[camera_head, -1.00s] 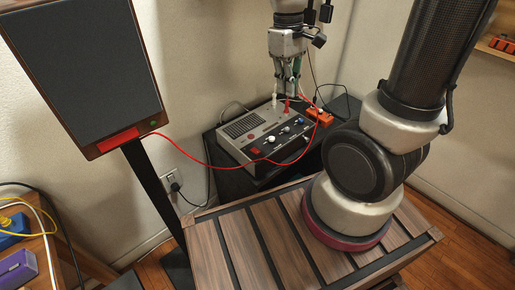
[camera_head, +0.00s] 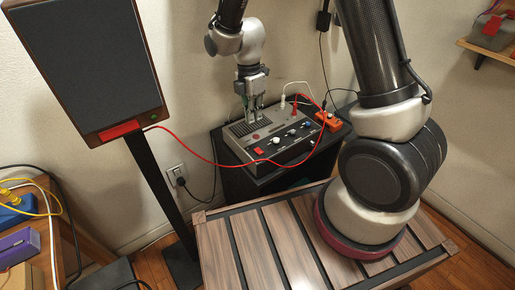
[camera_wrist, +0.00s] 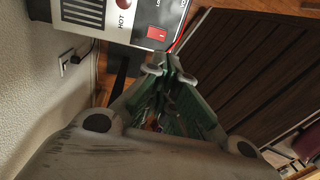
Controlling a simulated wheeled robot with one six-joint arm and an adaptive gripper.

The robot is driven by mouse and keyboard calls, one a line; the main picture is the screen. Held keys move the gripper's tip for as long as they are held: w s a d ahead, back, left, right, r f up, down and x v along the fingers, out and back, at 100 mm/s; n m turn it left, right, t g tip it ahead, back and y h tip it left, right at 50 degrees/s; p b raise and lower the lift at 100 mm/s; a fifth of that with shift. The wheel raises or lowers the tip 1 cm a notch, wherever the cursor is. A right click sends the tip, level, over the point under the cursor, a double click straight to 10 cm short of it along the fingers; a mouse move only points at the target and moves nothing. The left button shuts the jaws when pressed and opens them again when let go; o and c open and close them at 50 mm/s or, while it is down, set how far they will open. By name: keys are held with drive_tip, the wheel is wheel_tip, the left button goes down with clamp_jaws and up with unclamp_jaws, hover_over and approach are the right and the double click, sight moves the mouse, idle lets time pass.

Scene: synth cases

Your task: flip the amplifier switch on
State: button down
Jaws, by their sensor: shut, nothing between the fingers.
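The amplifier (camera_head: 272,133) is a grey box with a black front panel, knobs and a vented top, standing on a black stand (camera_head: 245,184) against the wall. Its red rocker switch (camera_head: 258,151) is at the left end of the front panel. In the wrist view the switch (camera_wrist: 158,34) shows a pale mark, just beyond my fingertips; I cannot tell which way it is tilted. My gripper (camera_head: 252,120) points down over the left part of the amplifier's top. In the wrist view its fingertips (camera_wrist: 168,68) are together and empty, apparently apart from the switch.
White and red plugs (camera_head: 283,101) stand up from the amplifier's back right. A red cable (camera_head: 205,160) hangs from the speaker (camera_head: 78,65) across the amplifier's front. An orange box (camera_head: 328,121) sits to its right. A slatted wooden crate (camera_head: 290,240) fills the foreground.

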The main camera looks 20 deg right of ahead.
sight(255, 154)
drive_tip(key=f, duration=0.4)
drive_tip(key=s+f, duration=0.1)
drive_tip(key=f, duration=0.9)
drive_tip(key=shift+s+d, duration=0.3)
drive_tip(key=shift+s, duration=0.05)
drive_tip(key=shift+s+f, duration=0.15)
drive_tip(key=shift+f, duration=0.15)
drive_tip(key=shift+w+a+r, duration=0.15)
drive_tip(key=shift+w, duration=0.25)
drive_tip(key=shift+w+a+r, duration=0.1)
drive_tip(key=shift+w, duration=0.3)
